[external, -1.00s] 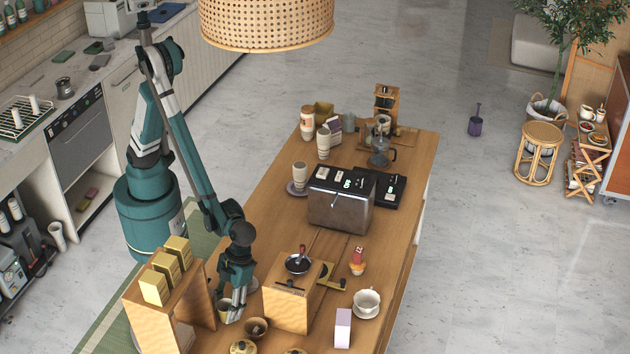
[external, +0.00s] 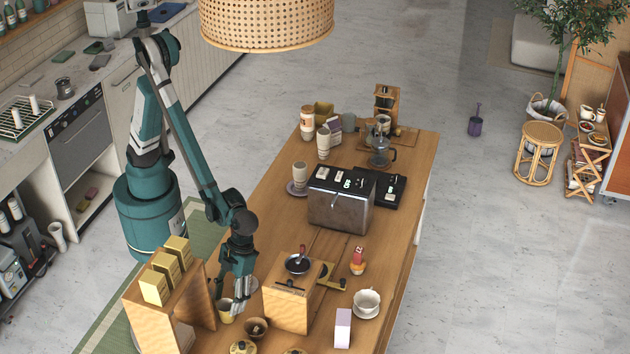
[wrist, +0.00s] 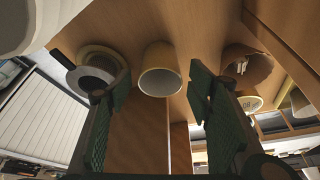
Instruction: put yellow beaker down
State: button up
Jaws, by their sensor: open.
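The yellow beaker (external: 226,311) stands on the wooden counter, between the wooden shelf box and the wooden knock box. The wrist view also shows the beaker (wrist: 160,72), with its open mouth visible in the space between my fingers. My gripper (external: 237,303) is just above and beside it in the external view. In the wrist view my gripper (wrist: 158,88) has its green-padded fingers spread wide, with a visible gap on both sides of the beaker. The fingers partly hide the beaker in the external view.
The shelf box (external: 160,310) with several yellow tins stands left, and the knock box (external: 287,305) stands right. A brown bowl (external: 256,327) is close in front. A white cup (external: 366,301) and lilac box (external: 342,328) stand farther right.

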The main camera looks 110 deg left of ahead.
jog(key=v, duration=0.8)
jog(key=shift+r, duration=0.2)
jog(key=shift+w+a, duration=0.1)
dwell(0.3)
jog(key=a+r+n, duration=0.2)
jog(key=a+r, duration=0.1)
jog(key=a, duration=0.1)
jog(key=a+r+n+t, duration=0.1)
jog(key=a+r+n, duration=0.1)
jog(key=a, duration=0.1)
jog(key=s+a+r+n+t, duration=0.1)
jog(key=a+r, duration=0.2)
jog(key=a, duration=0.1)
jog(key=shift+a+r+n, duration=0.3)
jog(key=shift+n, duration=0.1)
jog(key=s+a+r+n+t+y, duration=0.1)
jog(key=s+a+r+n+t, duration=0.1)
jog(key=s+a+n, duration=0.3)
jog(key=s+a+r+n+t+y, duration=0.1)
jog(key=s+a+n, duration=0.4)
jog(key=a, duration=0.8)
jog(key=s+a+r+n+t+y, duration=0.2)
jog(key=s+a+r+n, duration=0.3)
jog(key=a, duration=0.5)
jog(key=shift+s+r+n+t, duration=0.4)
jog(key=shift+s+n+t, duration=0.1)
jog(key=shift+n+t, duration=0.35)
